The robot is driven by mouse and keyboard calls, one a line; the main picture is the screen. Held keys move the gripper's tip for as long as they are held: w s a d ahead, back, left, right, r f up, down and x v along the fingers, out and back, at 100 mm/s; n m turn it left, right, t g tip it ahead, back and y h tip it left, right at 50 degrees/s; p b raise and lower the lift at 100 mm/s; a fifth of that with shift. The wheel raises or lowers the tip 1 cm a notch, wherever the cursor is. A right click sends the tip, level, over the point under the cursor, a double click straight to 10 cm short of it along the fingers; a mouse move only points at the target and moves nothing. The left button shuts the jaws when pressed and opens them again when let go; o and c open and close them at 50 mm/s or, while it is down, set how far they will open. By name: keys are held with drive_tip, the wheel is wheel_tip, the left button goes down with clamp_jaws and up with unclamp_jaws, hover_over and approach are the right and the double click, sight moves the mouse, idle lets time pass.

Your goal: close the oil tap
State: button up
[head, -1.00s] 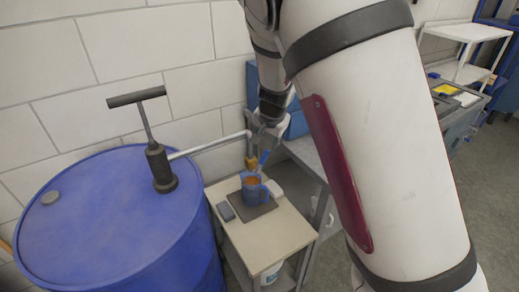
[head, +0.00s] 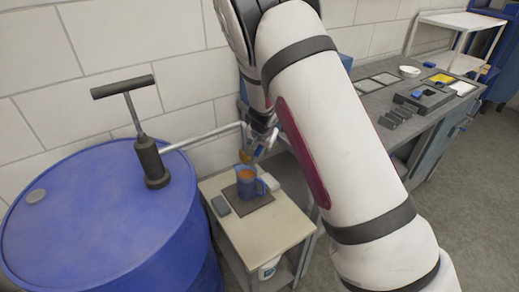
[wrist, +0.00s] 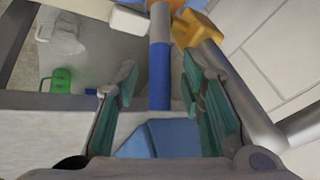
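The oil tap (head: 246,156) is a brass-coloured body at the end of the grey pipe, above a blue jug (head: 246,189) of orange-brown liquid. In the wrist view, the tap (wrist: 195,28) is at the top, and its lever (wrist: 159,75), grey with a blue grip, points down the picture. My gripper (wrist: 160,92) is open, with one teal-padded finger on each side of the lever. Gaps show on both sides, so I see no contact. In the head view, my gripper (head: 262,145) is beside the tap, partly hidden by my arm.
A blue drum (head: 100,225) with a hand pump (head: 150,160) stands left. The jug is on a dark plate on a small table (head: 265,232), beside a grey flat object (head: 221,206). A workbench (head: 400,90) stands behind right. A green mug (wrist: 57,80) shows in the wrist view.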

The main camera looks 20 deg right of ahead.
drive_tip(key=shift+w+f, duration=0.15)
drive_tip(key=shift+f, duration=0.1)
clamp_jaws()
drive_tip(key=shift+d, duration=0.1)
